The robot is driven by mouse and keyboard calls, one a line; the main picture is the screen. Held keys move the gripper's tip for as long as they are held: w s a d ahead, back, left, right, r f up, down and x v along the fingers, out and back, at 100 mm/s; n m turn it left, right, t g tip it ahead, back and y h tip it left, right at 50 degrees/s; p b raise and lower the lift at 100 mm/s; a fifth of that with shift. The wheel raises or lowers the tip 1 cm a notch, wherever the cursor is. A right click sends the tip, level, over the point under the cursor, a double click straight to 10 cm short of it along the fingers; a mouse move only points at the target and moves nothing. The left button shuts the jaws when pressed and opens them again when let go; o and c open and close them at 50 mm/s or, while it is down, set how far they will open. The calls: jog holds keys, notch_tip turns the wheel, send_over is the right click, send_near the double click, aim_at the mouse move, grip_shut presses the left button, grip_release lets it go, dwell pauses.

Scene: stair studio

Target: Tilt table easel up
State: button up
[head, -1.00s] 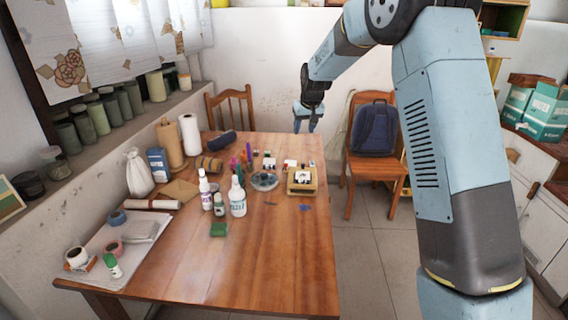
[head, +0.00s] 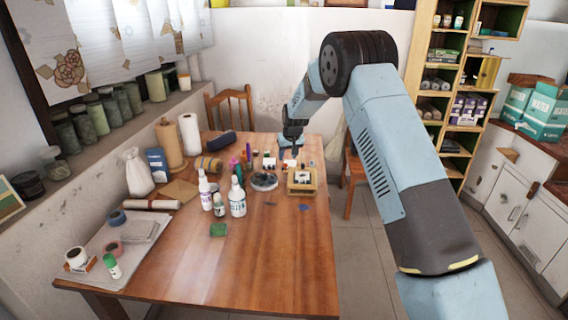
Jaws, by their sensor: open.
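A small light-wood frame, which looks like the table easel (head: 291,189), lies low and nearly flat near the right edge of the wooden table. Small pale and dark items show on it, too small to make out. My gripper (head: 293,153) hangs over the far part of the table, just behind and above the easel. It points down with open jaws and looks empty. I cannot tell how high it is above the small items behind the easel.
Wooden shelves (head: 455,100) stand at the back right.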

aim_at(286, 164)
jog(key=shift+x, duration=2.75)
grip_shut()
